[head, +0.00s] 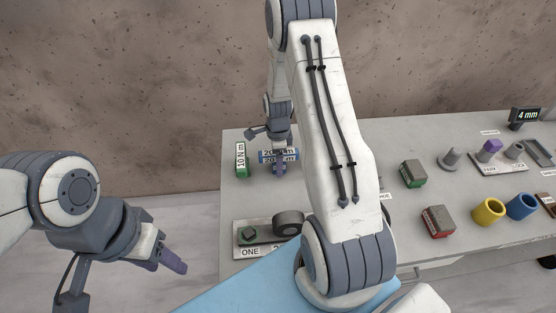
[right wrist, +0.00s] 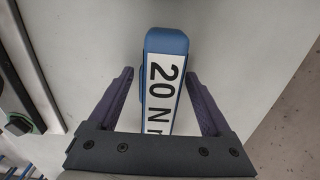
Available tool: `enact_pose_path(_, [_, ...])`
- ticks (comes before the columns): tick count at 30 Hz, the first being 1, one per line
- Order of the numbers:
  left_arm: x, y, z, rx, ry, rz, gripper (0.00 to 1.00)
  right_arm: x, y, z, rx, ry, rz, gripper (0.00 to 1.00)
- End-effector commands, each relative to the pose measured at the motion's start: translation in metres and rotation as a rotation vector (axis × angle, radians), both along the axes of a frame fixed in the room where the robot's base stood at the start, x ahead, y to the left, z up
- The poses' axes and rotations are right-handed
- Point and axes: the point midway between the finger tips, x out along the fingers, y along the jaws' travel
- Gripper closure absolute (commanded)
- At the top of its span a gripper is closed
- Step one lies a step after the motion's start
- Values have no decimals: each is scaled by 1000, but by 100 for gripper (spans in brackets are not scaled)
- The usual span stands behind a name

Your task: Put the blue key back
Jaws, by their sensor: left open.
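The blue key (head: 264,155) is a blue block with white "20 N m" labels, lying near the back left of the stone slab. In the right wrist view, the blue key (right wrist: 166,42) lies lengthwise between the fingers. My right gripper (right wrist: 158,75) is open around it, with a gap on each side. In the head view, my right gripper (head: 279,167) is over the key and partly hides it. My left gripper (head: 166,262) is open and empty, off the slab's left edge. Any place for the key is not clearly seen.
A green "10 N m" block (head: 241,160) stands left of the blue key. A plate marked "ONE" (head: 270,252) is at the front left. Green (head: 413,174) and red (head: 438,222) blocks, a yellow cup (head: 489,211) and a blue cup (head: 522,206) are to the right. My right arm hides the middle.

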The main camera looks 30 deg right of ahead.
Motion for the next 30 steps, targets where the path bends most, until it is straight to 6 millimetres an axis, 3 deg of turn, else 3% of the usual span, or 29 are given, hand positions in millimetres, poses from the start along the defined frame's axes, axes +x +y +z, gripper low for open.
enact_pose_path(13, [0, 0, 0, 0, 0, 0, 50, 1, 0, 11, -2, -4, 0, 15])
enact_pose_path(24, [0, 0, -17, 0, 0, -1, 50, 1, 0, 85, -2, -7, 0, 15])
enact_pose_path(30, [0, 0, -21, 0, 0, -1, 50, 1, 0, 114, -1, -3, 0, 15])
